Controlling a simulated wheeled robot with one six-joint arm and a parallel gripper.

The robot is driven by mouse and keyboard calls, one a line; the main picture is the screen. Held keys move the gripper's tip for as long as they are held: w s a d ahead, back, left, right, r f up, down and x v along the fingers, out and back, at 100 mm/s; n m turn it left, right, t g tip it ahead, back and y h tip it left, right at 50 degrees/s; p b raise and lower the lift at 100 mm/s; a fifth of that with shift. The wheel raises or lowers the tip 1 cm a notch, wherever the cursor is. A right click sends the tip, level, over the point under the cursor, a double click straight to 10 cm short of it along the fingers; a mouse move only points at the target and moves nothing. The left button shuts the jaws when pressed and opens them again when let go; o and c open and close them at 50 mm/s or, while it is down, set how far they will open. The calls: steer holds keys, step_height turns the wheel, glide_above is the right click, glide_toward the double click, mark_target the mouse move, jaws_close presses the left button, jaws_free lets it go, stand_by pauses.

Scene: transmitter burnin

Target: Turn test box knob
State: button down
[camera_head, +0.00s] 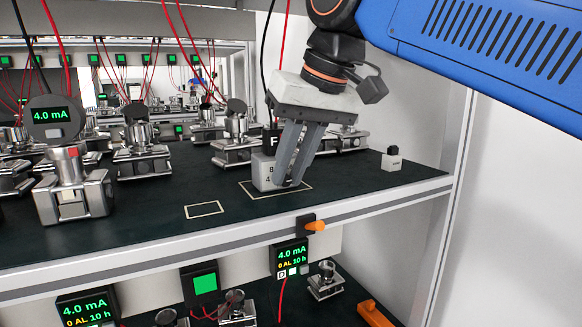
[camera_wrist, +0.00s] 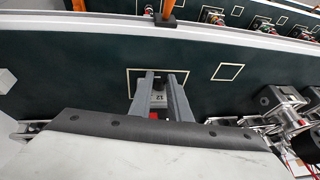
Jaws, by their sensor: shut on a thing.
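The test box (camera_head: 262,172) is a small light grey block with printed numbers, standing in a pale outlined rectangle on the dark green shelf. My gripper (camera_head: 289,183) points down at its right side, with both fingers close together at the box. In the wrist view, my gripper (camera_wrist: 164,82) has its fingers on either side of a grey part of the test box (camera_wrist: 158,97) marked with a number, with a bit of red below it. The fingers are shut on the knob, which is mostly hidden between them.
Metal transmitters (camera_head: 72,190) stand on the left, one showing 4.0 mA. An empty outlined rectangle (camera_head: 204,210) lies front left of the box. A small grey block (camera_head: 391,161) stands to the right. An orange clip (camera_head: 315,225) sits on the shelf's front rail.

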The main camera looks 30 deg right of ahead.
steer(key=shift+a, duration=0.1)
steer(key=shift+a+n+h, duration=0.25)
steer(key=shift+h, duration=0.75)
steer(key=shift+a+n+h, duration=0.25)
steer(key=shift+h, duration=0.75)
steer(key=shift+a+f+n+h, duration=0.1)
steer(key=shift+a+n+h, duration=0.1)
steer(key=shift+h, duration=0.75)
steer(key=shift+a+f+n+h, duration=0.1)
steer(key=shift+a+n+h, duration=0.1)
steer(key=shift+h, duration=1.05)
steer(key=c, duration=1.6)
jaws_free()
steer(key=shift+c, duration=0.2)
